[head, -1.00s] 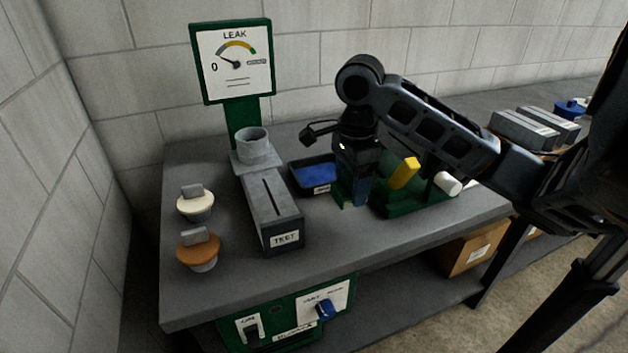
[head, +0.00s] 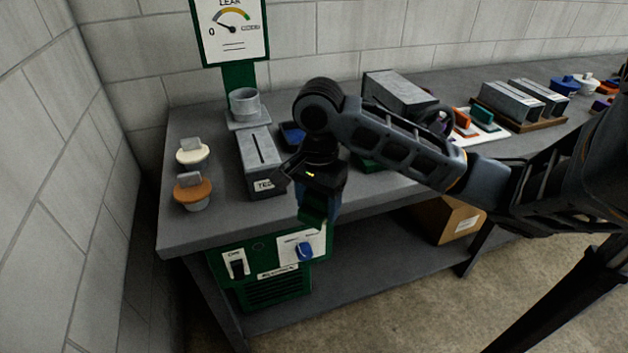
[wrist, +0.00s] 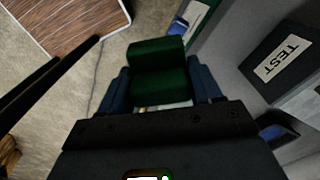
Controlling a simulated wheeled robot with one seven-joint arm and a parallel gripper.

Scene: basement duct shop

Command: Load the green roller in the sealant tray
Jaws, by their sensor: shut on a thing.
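My gripper (head: 318,208) is shut on the green roller (wrist: 158,72), which sits between the blue fingertips in the wrist view. In the head view the green roller (head: 312,212) hangs below my gripper, in front of the bench's front edge. The sealant tray (head: 291,134), dark with a blue inside, stands on the bench right of the TEST box and is partly hidden by my arm. What looks like the tray (wrist: 278,132) also shows at the right of the wrist view.
The grey TEST box (head: 262,165) stands left of my gripper. A cream-topped plug (head: 193,152) and an orange-topped plug (head: 193,190) are at the left. A green control panel (head: 270,262) is under the bench edge. A green rack (head: 368,163) is mostly behind my arm.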

